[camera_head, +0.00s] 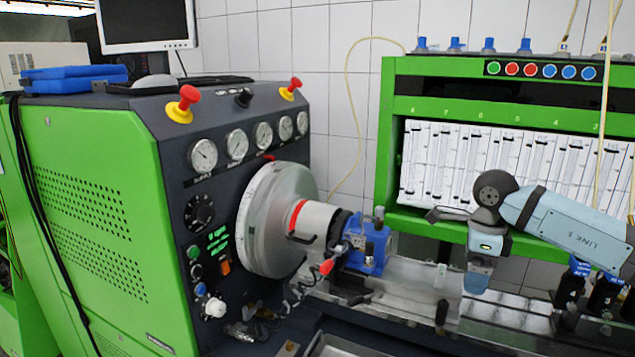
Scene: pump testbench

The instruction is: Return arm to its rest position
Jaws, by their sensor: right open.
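My right arm comes in from the right edge, with a light blue-grey link and a dark round joint. My right gripper (446,215) is the small dark grey part left of the wrist, in front of the lower green frame of the cabinet. It is open; its fingers are small and I see nothing between them. It is apart from the blue pump (368,245) on the bench, which lies to its lower left. My left gripper and arm are not in view.
The green test bench (100,215) fills the left, with gauges, a large grey disc (268,220) and red-yellow knobs. A green cabinet (385,150) with white measuring tubes (470,165) stands behind my arm. A metal rail (410,290) runs below it.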

